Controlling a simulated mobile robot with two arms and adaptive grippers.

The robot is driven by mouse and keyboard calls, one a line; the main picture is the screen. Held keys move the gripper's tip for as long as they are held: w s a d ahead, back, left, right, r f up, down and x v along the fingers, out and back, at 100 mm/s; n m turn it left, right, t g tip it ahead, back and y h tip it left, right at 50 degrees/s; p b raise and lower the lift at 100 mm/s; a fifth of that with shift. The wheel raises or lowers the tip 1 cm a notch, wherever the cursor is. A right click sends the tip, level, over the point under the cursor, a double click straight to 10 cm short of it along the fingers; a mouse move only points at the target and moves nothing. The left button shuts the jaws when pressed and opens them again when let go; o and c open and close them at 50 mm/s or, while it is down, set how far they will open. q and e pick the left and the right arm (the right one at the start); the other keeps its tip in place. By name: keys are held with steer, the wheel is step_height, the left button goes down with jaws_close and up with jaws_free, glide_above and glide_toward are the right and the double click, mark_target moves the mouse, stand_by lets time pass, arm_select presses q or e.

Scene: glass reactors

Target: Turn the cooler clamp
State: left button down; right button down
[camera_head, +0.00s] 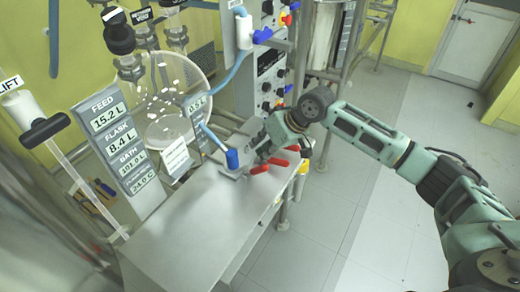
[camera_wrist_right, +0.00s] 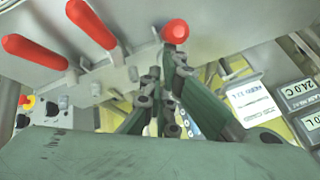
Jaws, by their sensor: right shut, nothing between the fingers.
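No part I can read is labelled as the cooler clamp. Red handles (camera_head: 278,162) stick out at the right end of the steel bench. In the right wrist view one red handle (camera_wrist_right: 34,50) is at the left, another red handle (camera_wrist_right: 92,24) is beside it, and a red round-ended handle (camera_wrist_right: 174,31) is at the fingers. My right gripper (camera_head: 262,152) is beside the handles in the head view, and its fingers (camera_wrist_right: 163,70) are shut with nothing between them. Whether they touch the round-ended handle I cannot tell. My left gripper is out of view.
The steel bench (camera_head: 200,215) has a clear top. A blue-ended hose fitting (camera_head: 233,158) stands close left of my right gripper. A display panel (camera_head: 118,140) and glass vessel (camera_head: 165,85) are at the left. A control box (camera_head: 270,80) stands behind. Open floor (camera_head: 390,240) lies right.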

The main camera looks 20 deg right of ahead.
steer(key=shift+s+d+f, duration=0.1)
steer(key=shift+s+f, duration=0.05)
steer(key=shift+s, duration=0.05)
steer(key=s+d+f+t+y+b, duration=0.1)
steer(key=s+t+y+b, duration=0.1)
steer(key=t+b, duration=0.1)
steer(key=shift+s+d+f, duration=0.1)
steer(key=shift+d+f, duration=0.25)
steer(key=shift+f, duration=0.05)
steer(key=shift+s+d+f, duration=0.1)
steer(key=shift+s+d, duration=0.15)
stand_by(0.4)
